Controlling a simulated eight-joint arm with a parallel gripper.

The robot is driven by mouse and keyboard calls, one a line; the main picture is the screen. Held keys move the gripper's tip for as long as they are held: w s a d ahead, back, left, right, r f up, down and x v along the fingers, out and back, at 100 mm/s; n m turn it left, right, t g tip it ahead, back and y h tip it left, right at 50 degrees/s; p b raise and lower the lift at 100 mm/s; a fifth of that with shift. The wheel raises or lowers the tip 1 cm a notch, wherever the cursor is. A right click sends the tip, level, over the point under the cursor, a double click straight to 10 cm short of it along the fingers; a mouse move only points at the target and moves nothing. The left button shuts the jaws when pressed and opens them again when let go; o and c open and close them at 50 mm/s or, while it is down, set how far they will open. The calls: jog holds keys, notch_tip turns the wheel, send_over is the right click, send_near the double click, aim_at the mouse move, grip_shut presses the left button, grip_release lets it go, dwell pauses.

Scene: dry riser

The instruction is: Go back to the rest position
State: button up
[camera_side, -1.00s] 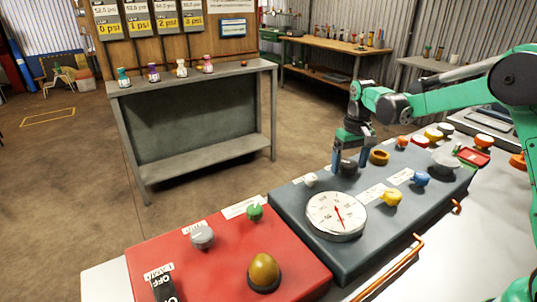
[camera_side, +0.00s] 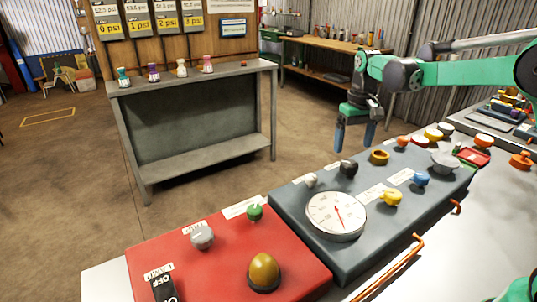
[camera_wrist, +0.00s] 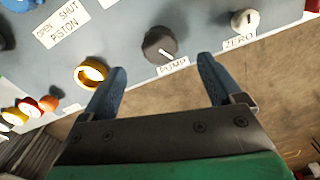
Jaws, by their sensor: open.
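My gripper (camera_side: 354,133) is open and empty. In the side view it hangs in the air above and behind the grey panel (camera_side: 345,258), with its blue fingers pointing down. The black pump knob (camera_side: 348,168) sits on the panel below it, apart from the fingers. In the wrist view my gripper (camera_wrist: 160,90) shows two spread blue fingers with the pump knob (camera_wrist: 160,45) beyond the gap between them. The yellow ring (camera_wrist: 91,72) is beside the left finger, and the white zero knob (camera_wrist: 244,20) is at upper right.
A round dial gauge (camera_side: 335,215) and a yellow knob (camera_side: 392,197) stand on the grey panel. The red panel (camera_side: 220,265) with an amber dome (camera_side: 264,270) is in front. A grey bench (camera_side: 200,85) with small bottles stands behind. The air around my gripper looks clear.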

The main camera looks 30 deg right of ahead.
jog(key=s+a+n+t, duration=0.1)
jog(key=s+a+t, duration=0.1)
jog(key=s+a, duration=0.2)
jog(key=s+a+r+n+t, duration=0.1)
jog(key=s+a+t, duration=0.1)
jog(key=s+a, duration=0.1)
jog(key=s+a+r+t, duration=0.1)
jog(key=s+a+t, duration=0.1)
jog(key=s+a, duration=0.2)
jog(key=shift+s+a+r+n+t, duration=0.1)
jog(key=shift+s+a+n+t, duration=0.25)
jog(key=shift+s+n+t, duration=0.1)
jog(key=shift+s+a+f, duration=0.15)
jog(key=shift+s+f, duration=0.05)
dwell(1.2)
